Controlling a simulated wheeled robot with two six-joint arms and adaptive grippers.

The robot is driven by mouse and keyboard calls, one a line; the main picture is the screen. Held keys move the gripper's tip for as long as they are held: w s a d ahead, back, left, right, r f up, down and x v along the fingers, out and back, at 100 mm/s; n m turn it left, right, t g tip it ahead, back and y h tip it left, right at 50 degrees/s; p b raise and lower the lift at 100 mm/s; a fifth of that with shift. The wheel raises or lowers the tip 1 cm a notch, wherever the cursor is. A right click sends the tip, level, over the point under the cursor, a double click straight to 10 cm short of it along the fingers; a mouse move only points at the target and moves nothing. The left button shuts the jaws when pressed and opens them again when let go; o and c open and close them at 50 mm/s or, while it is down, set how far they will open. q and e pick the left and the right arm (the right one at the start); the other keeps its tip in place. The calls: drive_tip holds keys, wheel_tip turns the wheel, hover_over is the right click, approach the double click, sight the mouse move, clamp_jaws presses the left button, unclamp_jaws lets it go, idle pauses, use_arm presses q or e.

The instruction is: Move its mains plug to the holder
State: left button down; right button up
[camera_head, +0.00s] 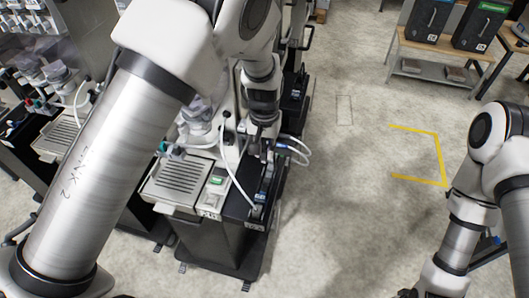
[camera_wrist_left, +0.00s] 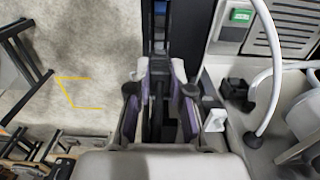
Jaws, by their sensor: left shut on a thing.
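The dispenser (camera_head: 180,178) stands on a dark cart, with a drip tray and a green display (camera_head: 216,180). A white cable (camera_head: 238,178) arcs from a dark fitting on it down toward the cart's front corner; the cable also shows in the left wrist view (camera_wrist_left: 277,62). My left gripper (camera_head: 264,148) points down beside the dispenser's right side. In the left wrist view, its fingers (camera_wrist_left: 158,105) are closed about a narrow dark thing, which I cannot clearly make out as the mains plug. I cannot pick out the holder for certain. My right gripper (camera_head: 408,293) is at the bottom edge, mostly cut off.
Another dispenser (camera_head: 70,130) stands to the left. White and blue hoses (camera_head: 296,150) stick out to the right of my left gripper. A bench (camera_head: 440,58) with black boxes (camera_head: 428,20) stands at the back right. The floor with yellow marking (camera_head: 440,160) is clear.

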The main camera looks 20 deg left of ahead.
use_arm(q)
drive_tip(key=w+f+b, duration=0.1)
drive_tip(key=f+b, duration=0.2)
drive_tip(key=f, duration=0.1)
drive_tip(key=w+f+b, duration=0.2)
drive_tip(key=f+b, duration=0.1)
drive_tip(key=w+f+b, duration=0.2)
drive_tip(key=f+b, duration=0.1)
drive_tip(key=f, duration=0.1)
drive_tip(key=shift+f, duration=0.35)
drive_tip(key=shift+w+f, duration=0.35)
drive_tip(key=shift+f, duration=0.2)
drive_tip(key=shift+s+r, duration=0.1)
drive_tip(key=shift+s, duration=0.1)
drive_tip(key=shift+w+f, duration=0.15)
drive_tip(key=shift+f, duration=0.1)
